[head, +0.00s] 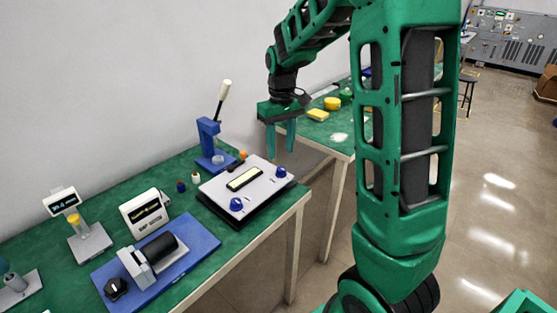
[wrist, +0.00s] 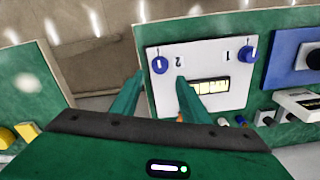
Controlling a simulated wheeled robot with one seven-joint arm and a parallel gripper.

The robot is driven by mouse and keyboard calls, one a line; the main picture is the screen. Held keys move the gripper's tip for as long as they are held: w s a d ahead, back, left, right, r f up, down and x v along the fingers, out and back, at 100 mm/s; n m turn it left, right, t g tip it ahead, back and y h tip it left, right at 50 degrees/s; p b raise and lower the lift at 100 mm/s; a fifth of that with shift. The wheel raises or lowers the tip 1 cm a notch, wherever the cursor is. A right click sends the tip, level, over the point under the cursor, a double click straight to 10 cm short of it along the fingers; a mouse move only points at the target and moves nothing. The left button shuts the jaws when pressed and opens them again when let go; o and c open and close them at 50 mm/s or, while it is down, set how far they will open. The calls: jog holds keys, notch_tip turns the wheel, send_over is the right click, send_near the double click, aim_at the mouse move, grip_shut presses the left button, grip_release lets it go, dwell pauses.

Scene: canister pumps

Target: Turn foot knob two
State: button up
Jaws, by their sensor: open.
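A light grey panel (head: 256,187) on a dark base lies on the green bench, with a blue knob at each of two corners and a pale display in its middle. Knob two (head: 280,172) is at the far right corner; in the wrist view it is the blue knob (wrist: 159,65) beside the numeral 2, with a white pointer mark. Knob one (head: 236,204) is at the near corner, beside the numeral 1 in the wrist view (wrist: 248,53). My gripper (head: 281,152) is open and empty above knob two. In the wrist view the fingertips (wrist: 159,80) lie just below the knob.
A blue lever press (head: 209,140) stands behind the panel, with small bottles (head: 188,181) beside it. A black motor on a blue plate (head: 205,233) and a white display unit (head: 145,212) are to the left. Another green bench (head: 320,128) stands beyond a gap.

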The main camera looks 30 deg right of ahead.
jog(key=shift+r, duration=1.9)
jog(key=shift+s, duration=0.1)
jog(key=s+d+f+m, duration=0.2)
jog(key=s+m, duration=0.4)
jog(key=s, duration=2.5)
jog(key=shift+d+m, duration=0.2)
jog(key=shift+m, duration=0.2)
jog(key=shift+w, duration=0.1)
jog(key=shift+w+f, duration=0.25)
jog(key=shift+w, duration=0.35)
